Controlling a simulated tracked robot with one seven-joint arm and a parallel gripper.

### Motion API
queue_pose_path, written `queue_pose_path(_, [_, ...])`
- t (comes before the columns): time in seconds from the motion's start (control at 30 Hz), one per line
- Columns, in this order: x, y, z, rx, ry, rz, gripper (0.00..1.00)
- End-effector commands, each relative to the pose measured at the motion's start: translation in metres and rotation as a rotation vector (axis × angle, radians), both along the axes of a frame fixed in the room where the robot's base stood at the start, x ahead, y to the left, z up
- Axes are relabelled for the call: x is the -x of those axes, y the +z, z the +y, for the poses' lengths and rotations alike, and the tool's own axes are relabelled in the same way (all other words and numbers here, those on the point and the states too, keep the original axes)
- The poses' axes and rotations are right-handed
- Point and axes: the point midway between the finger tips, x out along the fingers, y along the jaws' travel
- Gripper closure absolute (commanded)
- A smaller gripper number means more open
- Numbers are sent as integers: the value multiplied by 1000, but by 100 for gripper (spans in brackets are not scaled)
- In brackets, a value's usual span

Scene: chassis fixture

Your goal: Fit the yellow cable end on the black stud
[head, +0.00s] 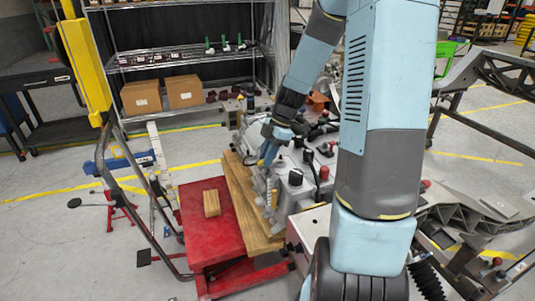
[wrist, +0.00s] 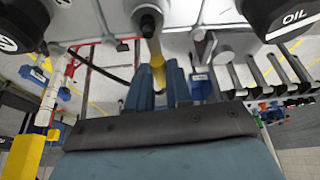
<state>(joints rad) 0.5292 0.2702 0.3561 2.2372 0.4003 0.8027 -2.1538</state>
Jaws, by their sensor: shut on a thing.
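In the wrist view my gripper (wrist: 158,88) has its two blue fingers closed around the yellow cable end (wrist: 157,66), whose tip shows just past the fingertips. A dark, round-ended post, which looks like the black stud (wrist: 148,20), stands directly beyond the yellow tip. The two overlap in this view, and I cannot tell whether they touch. In the head view my gripper (head: 270,148) points down at the left side of the grey machine. The cable end and the stud are too small to make out there.
A black cap marked OIL (wrist: 282,16) and another black cap (wrist: 22,24) flank the stud. A thin black cable (wrist: 95,64) runs at the left. In the head view, a wooden board (head: 247,205) and a red table (head: 203,240) with a wood block (head: 211,203) stand beside the machine.

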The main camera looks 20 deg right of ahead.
Motion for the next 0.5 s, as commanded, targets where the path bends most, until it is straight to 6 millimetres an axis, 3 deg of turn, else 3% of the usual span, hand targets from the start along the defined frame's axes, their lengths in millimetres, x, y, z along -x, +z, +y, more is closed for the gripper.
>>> queue_pose_path(0.5, [0,-8,0,0,0,0,100])
